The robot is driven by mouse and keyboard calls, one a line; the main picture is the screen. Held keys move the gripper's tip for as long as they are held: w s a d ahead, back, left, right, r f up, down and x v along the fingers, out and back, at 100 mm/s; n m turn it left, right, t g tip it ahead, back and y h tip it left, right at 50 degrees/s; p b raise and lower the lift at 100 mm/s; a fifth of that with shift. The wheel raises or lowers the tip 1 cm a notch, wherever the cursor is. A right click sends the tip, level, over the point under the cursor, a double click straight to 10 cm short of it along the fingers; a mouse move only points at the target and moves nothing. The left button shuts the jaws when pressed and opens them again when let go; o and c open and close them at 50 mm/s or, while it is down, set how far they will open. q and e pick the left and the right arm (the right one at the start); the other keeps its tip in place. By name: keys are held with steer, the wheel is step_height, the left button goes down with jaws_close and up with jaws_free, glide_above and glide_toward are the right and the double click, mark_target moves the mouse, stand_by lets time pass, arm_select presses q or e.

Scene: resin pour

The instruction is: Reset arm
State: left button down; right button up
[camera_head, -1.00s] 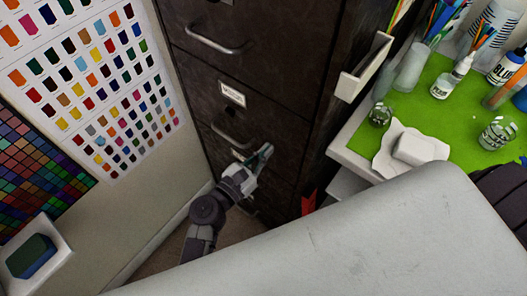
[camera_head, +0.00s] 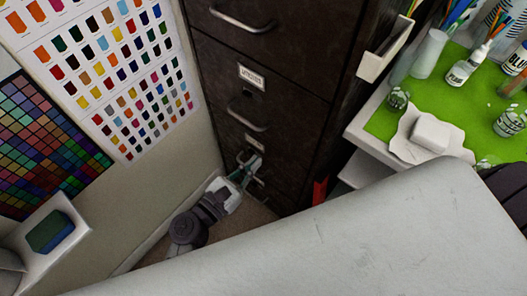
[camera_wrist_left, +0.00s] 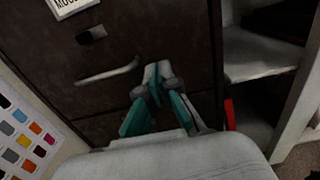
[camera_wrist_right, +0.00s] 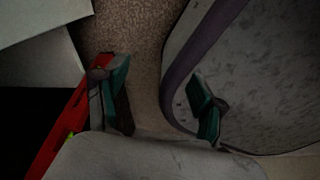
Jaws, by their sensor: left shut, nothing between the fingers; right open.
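My left gripper (camera_head: 250,168) is low in front of the dark drawer cabinet (camera_head: 290,100), close to its lower drawers. In the left wrist view its teal-padded fingers (camera_wrist_left: 158,80) come together at the tips with nothing between them. A drawer handle (camera_wrist_left: 110,72) shows beside the fingertips there; I cannot tell whether they touch it. My right gripper (camera_wrist_right: 158,85) shows only in its wrist view, with its fingers wide apart and empty above a speckled brown floor (camera_wrist_right: 140,40).
A white-edged bench with a green mat (camera_head: 410,115) holds bottles, jars and a white block (camera_head: 430,133) at right. A wall with colour charts (camera_head: 110,70) and a white ledge with a blue-green block (camera_head: 50,232) stand at left. A red object (camera_head: 319,190) is beside the cabinet.

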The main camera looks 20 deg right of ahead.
arm_select(q)
steer(key=shift+v, duration=1.4)
arm_select(e)
steer(key=shift+d+f, duration=0.1)
steer(key=shift+f, duration=0.05)
arm_select(q)
steer(key=s+a+f+m+g+y+p, duration=0.1)
steer(key=s+a+f+m+y, duration=0.2)
steer(key=f, duration=0.6)
steer(key=s+a+f+m+g+y, duration=0.1)
steer(key=a+f+m+y, duration=0.3)
steer(key=f, duration=0.5)
steer(key=s+a+f+m+g+y+p, duration=0.1)
steer(key=a+f+m+y, duration=0.15)
steer(key=a+f, duration=0.45)
steer(key=s+a+f+m+g+y+p, duration=0.1)
steer(key=s+a+f+m+g+y, duration=0.1)
steer(key=s+a+f+m, duration=0.6)
steer(key=s+a+f+m+g+y+p, duration=0.1)
steer(key=s+a+f+m+g+y, duration=0.2)
steer(key=s+a+f+m, duration=0.5)
steer(key=s+f+m+y, duration=0.1)
steer(key=s, duration=0.6)
steer(key=shift+s+a, duration=0.3)
steer(key=shift+a, duration=0.05)
arm_select(e)
steer(key=r, duration=0.4)
steer(key=shift+s+a+r, duration=0.15)
steer(key=shift+a+r, duration=0.05)
steer(key=shift+r, duration=0.05)
